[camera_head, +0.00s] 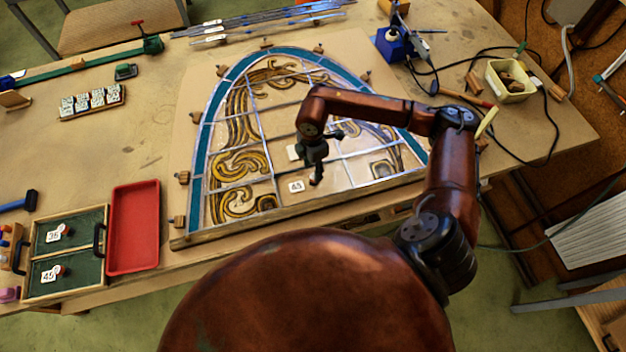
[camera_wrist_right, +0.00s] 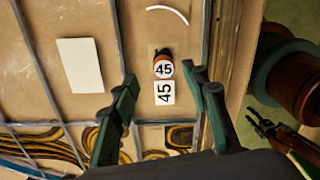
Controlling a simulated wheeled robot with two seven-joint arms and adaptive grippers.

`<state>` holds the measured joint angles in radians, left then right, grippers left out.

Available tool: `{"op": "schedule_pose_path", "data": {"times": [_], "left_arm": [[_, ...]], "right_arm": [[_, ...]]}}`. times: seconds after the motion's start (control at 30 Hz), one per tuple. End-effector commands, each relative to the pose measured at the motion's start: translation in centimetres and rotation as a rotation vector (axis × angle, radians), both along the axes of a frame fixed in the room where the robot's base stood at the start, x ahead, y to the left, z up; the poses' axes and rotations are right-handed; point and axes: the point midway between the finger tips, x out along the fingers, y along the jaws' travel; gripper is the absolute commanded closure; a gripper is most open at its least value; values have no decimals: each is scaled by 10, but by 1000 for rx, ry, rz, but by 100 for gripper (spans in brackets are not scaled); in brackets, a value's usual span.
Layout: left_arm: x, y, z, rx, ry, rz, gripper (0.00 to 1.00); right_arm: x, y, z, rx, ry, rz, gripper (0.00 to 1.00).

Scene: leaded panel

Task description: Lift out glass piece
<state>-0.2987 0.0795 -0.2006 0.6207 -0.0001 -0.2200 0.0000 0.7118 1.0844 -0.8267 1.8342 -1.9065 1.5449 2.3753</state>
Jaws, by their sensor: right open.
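The leaded panel (camera_head: 262,150) is an arched window with ornate yellow-brown scrollwork and a blue-green border. My right gripper (camera_head: 327,158) is above its lower middle. In the right wrist view its two green-padded fingers (camera_wrist_right: 163,112) are apart with nothing between them. Just ahead of them, a small orange-and-dark knob with a round 45 tag (camera_wrist_right: 163,68) stands beside a white 45 card (camera_wrist_right: 164,93), within a pane bordered by lead strips. The card also shows in the head view (camera_head: 296,186). Clear glass edges are hard to see. A dark gripper at the wrist view's right edge (camera_wrist_right: 264,128) seems to be my left one.
A two-compartment green tray (camera_head: 68,240) with 36 and 45 cards and red knobs is at the lower left. An empty red tray (camera_head: 134,228) lies beside it. Wooden blocks ring the panel. Lead strips (camera_head: 262,25) lie behind; a cream bin (camera_head: 509,82) and cables are right.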

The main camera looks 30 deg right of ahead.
Motion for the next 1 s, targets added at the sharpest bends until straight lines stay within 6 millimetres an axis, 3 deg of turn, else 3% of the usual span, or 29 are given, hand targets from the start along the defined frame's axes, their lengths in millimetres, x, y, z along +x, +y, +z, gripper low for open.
{"op": "schedule_pose_path", "data": {"times": [0.5,0.73,1.0], "left_arm": [[-3,0,16,0,4,2,60],[-3,0,16,0,3,2,60],[-1,0,16,0,1,2,60]], "right_arm": [[-6,1,-60,5,1,0,58],[-6,1,-62,5,0,1,58],[-6,1,-61,5,0,1,76]]}}
